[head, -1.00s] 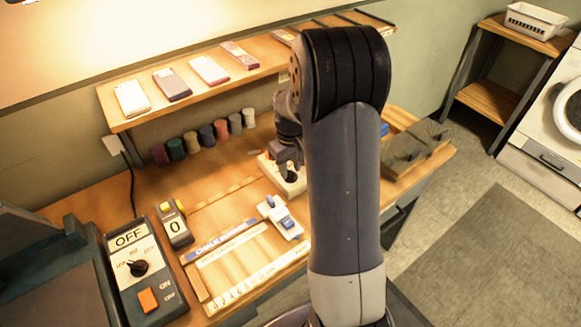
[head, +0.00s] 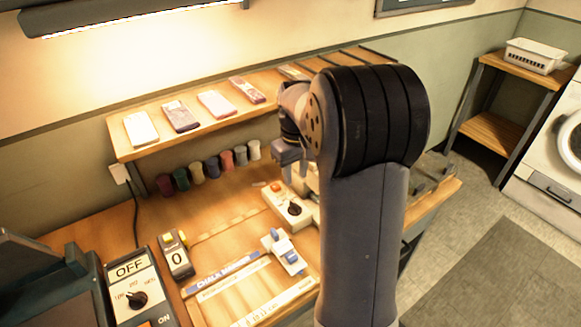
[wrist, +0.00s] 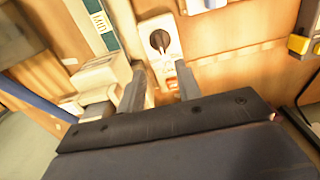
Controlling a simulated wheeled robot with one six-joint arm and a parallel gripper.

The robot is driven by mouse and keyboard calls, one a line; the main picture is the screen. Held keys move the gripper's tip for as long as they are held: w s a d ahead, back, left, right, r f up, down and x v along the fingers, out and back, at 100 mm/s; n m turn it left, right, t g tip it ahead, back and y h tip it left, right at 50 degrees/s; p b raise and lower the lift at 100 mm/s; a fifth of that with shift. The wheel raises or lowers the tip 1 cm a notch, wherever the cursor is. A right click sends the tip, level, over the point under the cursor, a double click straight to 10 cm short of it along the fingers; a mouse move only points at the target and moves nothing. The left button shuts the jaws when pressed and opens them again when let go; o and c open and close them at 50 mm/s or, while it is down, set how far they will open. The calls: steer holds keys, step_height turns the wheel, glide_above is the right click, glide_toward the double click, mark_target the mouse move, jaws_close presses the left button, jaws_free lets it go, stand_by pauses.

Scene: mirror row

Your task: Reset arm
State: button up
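My gripper (head: 292,172) hangs above the workbench, in front of the shelf. In the wrist view its two fingers (wrist: 161,82) stand apart with nothing held between them. Below it is a white box with a black dial (head: 280,209), which lies beyond the fingertips in the wrist view (wrist: 171,55). The gripper appears clear of the box. My arm hides part of the bench's right side.
The bench holds a control box reading OFF (head: 130,290), a counter showing 0 (head: 176,258), a white device with a blue slider (head: 285,252) and several coloured spools (head: 197,172). A shelf (head: 180,143) with flat packs runs behind. Open floor lies to the right.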

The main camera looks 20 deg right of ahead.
mark_target(295, 204)
step_height(295, 204, down, 10)
steer(key=shift+f, duration=0.4)
steer(key=shift+m, duration=0.5)
steer(key=shift+r, duration=0.85)
